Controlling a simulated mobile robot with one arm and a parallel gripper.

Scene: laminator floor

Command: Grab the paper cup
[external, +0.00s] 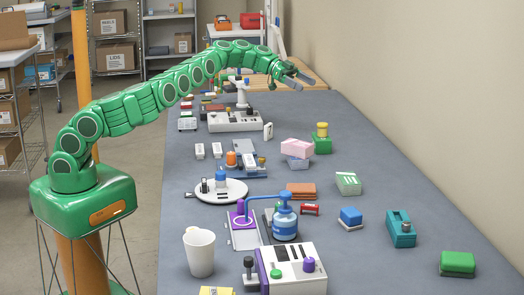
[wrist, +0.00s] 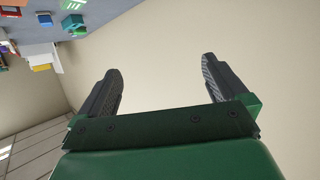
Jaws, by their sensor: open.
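A white paper cup (external: 199,252) stands upright at the near left edge of the grey table in the external view. A small dark mark shows near its rim. My gripper (external: 306,82) is high over the far part of the table, far from the cup. In the wrist view my gripper (wrist: 160,88) is open, with its two dark fingers wide apart and nothing between them. The wrist view faces mostly the beige wall, and I do not see the cup there.
A white device with coloured knobs (external: 292,270) stands right of the cup. A blue pump bottle (external: 285,222) and a purple stand (external: 241,230) are just behind. A yellow block (external: 217,291) lies in front. The table's right side (external: 390,270) has clear patches.

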